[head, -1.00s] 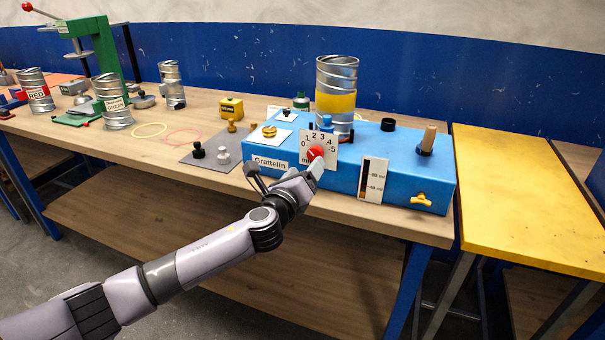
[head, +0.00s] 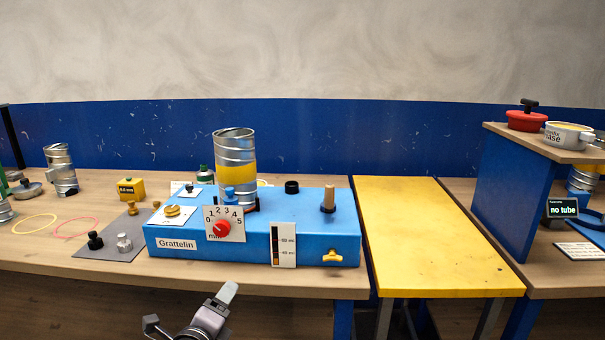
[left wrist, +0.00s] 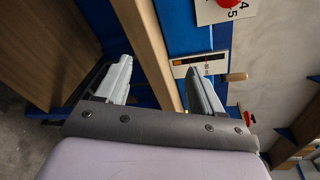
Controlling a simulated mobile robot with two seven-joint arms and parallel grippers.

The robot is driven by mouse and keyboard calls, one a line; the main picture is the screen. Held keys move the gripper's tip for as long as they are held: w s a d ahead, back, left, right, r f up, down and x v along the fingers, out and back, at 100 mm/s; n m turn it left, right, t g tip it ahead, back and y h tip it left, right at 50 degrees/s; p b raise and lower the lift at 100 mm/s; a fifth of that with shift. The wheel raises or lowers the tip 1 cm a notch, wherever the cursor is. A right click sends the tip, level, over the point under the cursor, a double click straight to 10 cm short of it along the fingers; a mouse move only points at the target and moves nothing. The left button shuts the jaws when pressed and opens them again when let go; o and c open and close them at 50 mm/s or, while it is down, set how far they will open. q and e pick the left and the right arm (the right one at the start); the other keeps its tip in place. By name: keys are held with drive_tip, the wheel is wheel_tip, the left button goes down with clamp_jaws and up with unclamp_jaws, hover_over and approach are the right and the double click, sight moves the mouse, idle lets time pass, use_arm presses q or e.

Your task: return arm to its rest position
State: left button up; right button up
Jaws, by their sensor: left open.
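My left gripper (head: 192,318) is at the bottom of the head view, in front of the bench edge and below the blue Grattelin box (head: 305,233). Its jaws are apart and empty, and it touches nothing that I can see. In the left wrist view the two fingers (left wrist: 160,82) stand wide apart with the bench edge between them. The box's red dial (head: 221,228) sits on a numbered plate, clear of the gripper. A spiral metal tube with a yellow band (head: 238,173) stands upright on the box. My right gripper does not show.
A yellow table (head: 430,240) stands right of the bench. Further right, a shelf holds a red pot (head: 527,120) and a white cup (head: 568,136), above a "no tube" display (head: 562,208). A grey mat (head: 110,242) with small knobs lies left of the box.

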use_arm(q)
drive_tip(key=s+d+f+n+g+h, duration=0.1)
drive_tip(key=s+d+f+n+g, duration=0.15)
drive_tip(key=s+f+n, duration=1.1)
drive_tip(key=s+a+f+n+g, duration=0.1)
drive_tip(key=s+n, duration=0.3)
drive_tip(key=s, duration=0.4)
drive_tip(key=s+a+f+n+g, duration=0.1)
drive_tip(key=s+a+f+n, duration=0.2)
drive_tip(key=s+n, duration=0.2)
drive_tip(key=s, duration=0.2)
drive_tip(key=shift+s+a+g+y, duration=0.35)
drive_tip(key=shift+a+y, duration=0.05)
